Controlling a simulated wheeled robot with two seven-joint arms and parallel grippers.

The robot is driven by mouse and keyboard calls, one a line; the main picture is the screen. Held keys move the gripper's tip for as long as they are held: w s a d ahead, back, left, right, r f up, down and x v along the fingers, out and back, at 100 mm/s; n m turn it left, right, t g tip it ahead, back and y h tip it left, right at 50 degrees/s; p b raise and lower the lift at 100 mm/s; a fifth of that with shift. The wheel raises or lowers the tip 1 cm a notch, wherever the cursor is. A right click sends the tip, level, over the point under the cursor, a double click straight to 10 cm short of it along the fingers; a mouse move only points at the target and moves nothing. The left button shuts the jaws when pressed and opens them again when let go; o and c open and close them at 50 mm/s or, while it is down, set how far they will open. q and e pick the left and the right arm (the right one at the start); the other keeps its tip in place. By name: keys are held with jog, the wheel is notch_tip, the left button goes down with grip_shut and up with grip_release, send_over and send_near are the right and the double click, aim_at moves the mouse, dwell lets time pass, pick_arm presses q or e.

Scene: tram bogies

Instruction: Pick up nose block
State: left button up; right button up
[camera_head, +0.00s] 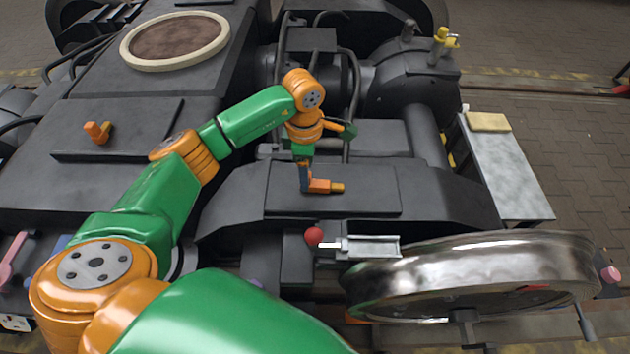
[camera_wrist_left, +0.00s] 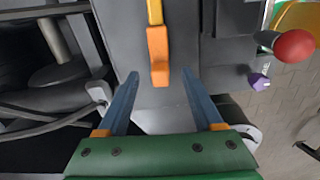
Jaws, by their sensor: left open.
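The nose block, as I take it, is an orange L-shaped piece with a yellow end (camera_head: 324,186). It lies on the raised dark plate of the bogie in the middle of the head view. It also shows in the left wrist view (camera_wrist_left: 158,52). My left gripper (camera_head: 305,184) reaches down from above at the block's left end. Its blue fingers (camera_wrist_left: 160,76) are open, and the block's orange end shows between their tips. I cannot tell whether they touch it. My right gripper is in neither view.
A similar orange piece (camera_head: 97,132) sits on the left plate. A shiny wheel (camera_head: 480,268) is at front right. A grey table (camera_head: 510,185) with a yellow pad (camera_head: 488,122) stands right.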

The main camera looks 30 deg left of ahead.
aim_at(315, 182)
pick_arm(q)
notch_tip(315, 182, down, 3)
jog(key=shift+r, duration=0.2)
grip_shut()
jog(key=shift+r, duration=0.1)
